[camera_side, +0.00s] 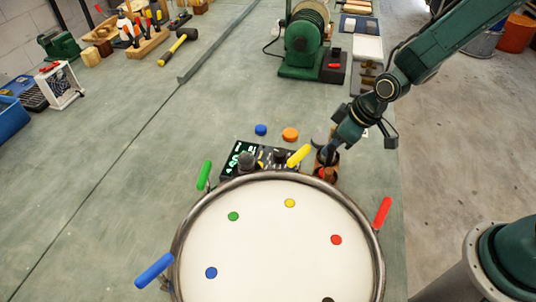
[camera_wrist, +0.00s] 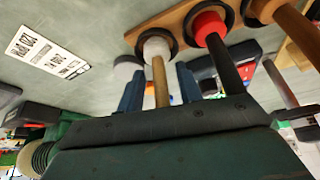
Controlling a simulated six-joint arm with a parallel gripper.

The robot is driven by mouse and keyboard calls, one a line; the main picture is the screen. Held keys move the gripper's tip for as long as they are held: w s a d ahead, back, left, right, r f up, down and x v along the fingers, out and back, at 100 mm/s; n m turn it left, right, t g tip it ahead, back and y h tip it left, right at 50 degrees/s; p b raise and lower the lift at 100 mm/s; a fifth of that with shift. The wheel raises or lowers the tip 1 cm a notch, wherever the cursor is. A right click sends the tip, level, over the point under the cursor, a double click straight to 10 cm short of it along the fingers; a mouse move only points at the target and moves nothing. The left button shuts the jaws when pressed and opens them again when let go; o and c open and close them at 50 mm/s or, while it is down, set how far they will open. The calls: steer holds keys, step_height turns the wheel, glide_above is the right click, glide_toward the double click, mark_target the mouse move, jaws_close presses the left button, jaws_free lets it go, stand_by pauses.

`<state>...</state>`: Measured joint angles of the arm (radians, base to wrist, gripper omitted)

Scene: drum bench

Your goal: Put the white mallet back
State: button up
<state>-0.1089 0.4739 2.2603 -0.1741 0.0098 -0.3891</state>
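The white mallet (camera_wrist: 155,48) is in the wrist view, its round white head at a black ring of a wooden rack (camera_wrist: 185,16). Its pale wooden handle runs down between the two blue fingers of my gripper (camera_wrist: 158,92), with gaps visible on both sides, so the fingers look open around it. Whether the head is fully seated in the ring is unclear. A red-headed mallet (camera_wrist: 208,28) with a dark handle and a tan mallet (camera_wrist: 262,10) are in the same rack. In the side view, my gripper (camera_side: 329,152) is at the rack behind the drum, and the mallet is not clear there.
The round drum (camera_side: 275,245) fills the front, with coloured handles around its rim, a yellow one (camera_side: 299,155) close to my gripper. A dark box with knobs (camera_side: 245,160), a blue cap (camera_side: 261,130) and an orange cap (camera_side: 290,134) lie left of it. The bench's left middle is clear.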

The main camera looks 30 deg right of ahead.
steer(key=shift+r, duration=0.15)
steer(key=v, duration=1.2)
stand_by(0.7)
steer(key=s+d+r+m+h, duration=0.1)
steer(key=s+d+r+m, duration=0.2)
steer(key=s, duration=0.6)
steer(key=s+d+r+m+t+h, duration=0.1)
steer(key=s+d+r+m, duration=0.2)
steer(key=s+r, duration=0.5)
steer(key=shift+s+d+r+h, duration=0.25)
steer(key=shift+s+r+h, duration=0.05)
steer(key=shift+s, duration=0.8)
